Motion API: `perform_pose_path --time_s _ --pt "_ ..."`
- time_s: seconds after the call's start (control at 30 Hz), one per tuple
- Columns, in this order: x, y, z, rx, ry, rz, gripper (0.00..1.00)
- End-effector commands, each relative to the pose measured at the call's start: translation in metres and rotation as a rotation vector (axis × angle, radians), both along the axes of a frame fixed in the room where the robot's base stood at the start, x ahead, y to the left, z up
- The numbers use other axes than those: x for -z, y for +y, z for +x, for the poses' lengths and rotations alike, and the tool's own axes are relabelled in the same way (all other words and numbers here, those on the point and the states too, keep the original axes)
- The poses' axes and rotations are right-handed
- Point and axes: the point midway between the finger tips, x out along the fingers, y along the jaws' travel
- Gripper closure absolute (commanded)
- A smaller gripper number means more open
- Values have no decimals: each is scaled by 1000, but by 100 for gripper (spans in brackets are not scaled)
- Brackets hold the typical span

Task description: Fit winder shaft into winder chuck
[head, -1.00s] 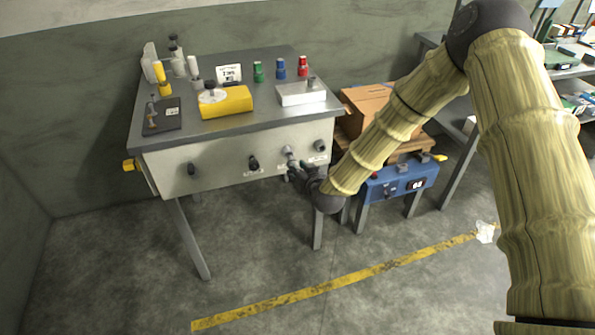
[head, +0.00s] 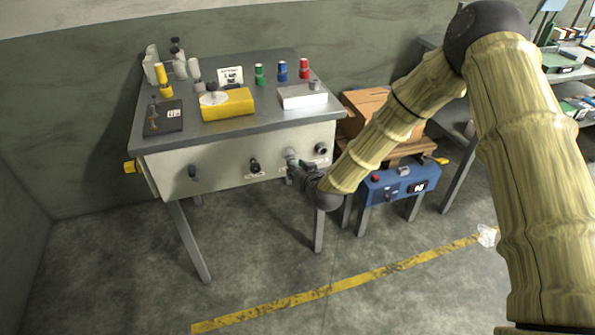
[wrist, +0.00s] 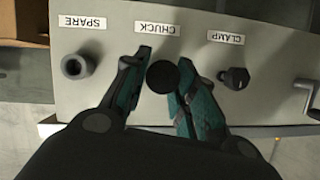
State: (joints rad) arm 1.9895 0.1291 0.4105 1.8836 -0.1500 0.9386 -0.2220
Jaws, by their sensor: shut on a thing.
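My gripper (wrist: 160,88) is at the front panel of the metal bench, below the CHUCK label in the upside-down wrist view. Its two fingers are shut on a dark round piece, which I take to be the winder shaft (wrist: 163,77), seen end-on. The winder chuck is hidden behind this piece in the wrist view, so I cannot tell how far the shaft is in it. In the head view my gripper (head: 303,173) is close against the panel's right part, beside a grey fitting (head: 291,156) at the chuck position.
The SPARE socket (wrist: 77,66) and the CLAMP knob (wrist: 236,77) flank the chuck position. A blue box (head: 398,185) with a display stands under the arm to the right, near a cardboard box (head: 365,105). Open floor lies in front of the bench.

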Motion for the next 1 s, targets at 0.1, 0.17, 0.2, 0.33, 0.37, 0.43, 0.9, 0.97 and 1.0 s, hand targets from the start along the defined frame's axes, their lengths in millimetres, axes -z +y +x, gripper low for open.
perform_pose_path --time_s 0.1,0.17,0.2,0.33,0.37,0.43,0.9,0.97,1.0 --pt "0 1 2 0 -1 0 98" --pt "0 1 3 0 -1 0 98" --pt "0 1 4 0 -1 0 98" --pt "0 2 6 0 -1 0 98" --pt "0 2 7 0 -1 0 98" --pt "0 3 8 0 -2 1 98" --pt "0 5 14 0 0 0 56" --pt "0 5 14 0 0 0 48" --pt "0 5 14 0 0 0 48"
